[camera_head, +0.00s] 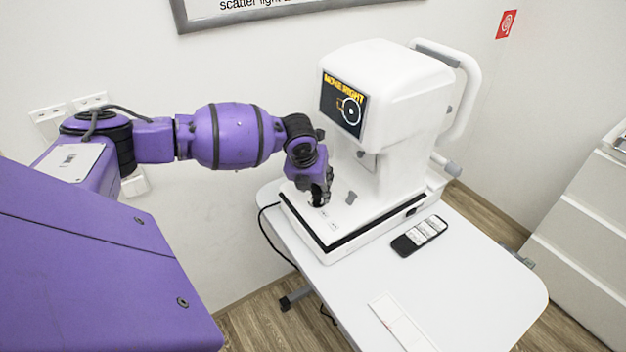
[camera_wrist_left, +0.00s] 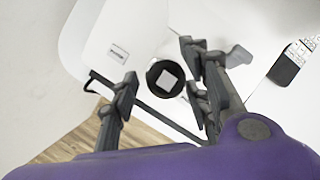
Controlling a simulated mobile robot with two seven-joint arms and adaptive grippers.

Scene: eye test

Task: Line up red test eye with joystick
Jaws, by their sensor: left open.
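The white eye-test machine (camera_head: 385,100) stands on the table. Its screen (camera_head: 343,104) reads "MOVE RIGHT" in yellow. A white ring shows on the screen, with a small orange-red mark, seemingly the test eye, to its left. My left gripper (camera_head: 319,194) is over the machine's base, pointing down. In the left wrist view its fingers are apart, with a black round knob with a pale square top (camera_wrist_left: 166,79), seemingly the joystick, between them. I see no clear grip on it. In the head view the gripper largely hides this knob. My right gripper is out of view.
A small grey lever (camera_head: 350,197) stands on the base just right of my left gripper. A black phone-like device (camera_head: 420,236) and a white strip (camera_head: 401,322) lie on the white table (camera_head: 470,285). The table's right side is clear. White drawers (camera_head: 585,235) stand at the right.

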